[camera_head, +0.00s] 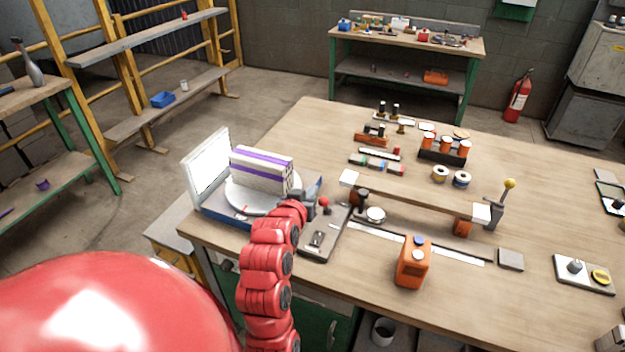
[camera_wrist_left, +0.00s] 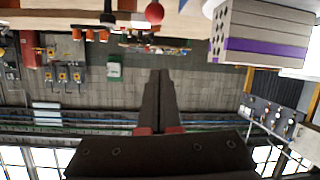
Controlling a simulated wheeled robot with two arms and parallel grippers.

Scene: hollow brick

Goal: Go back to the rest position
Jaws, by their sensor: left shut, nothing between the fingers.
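My left gripper (camera_head: 309,197) is at the end of my red arm, over the left part of the wooden workbench (camera_head: 285,135). It is beside the round white turntable (camera_head: 236,197), on which a pale block with purple stripes (camera_head: 262,168) stands. In the left wrist view the gripper's dark fingers (camera_wrist_left: 160,75) are closed together with nothing between them. That view is upside down, and the striped block (camera_wrist_left: 262,35) shows at its upper right, apart from the fingers. My right gripper is not in view.
A red-knobbed lever (camera_head: 324,202) stands close to the left gripper. A long raised bar (camera_head: 415,195), an orange box (camera_head: 412,263) and several small parts are on the bench.

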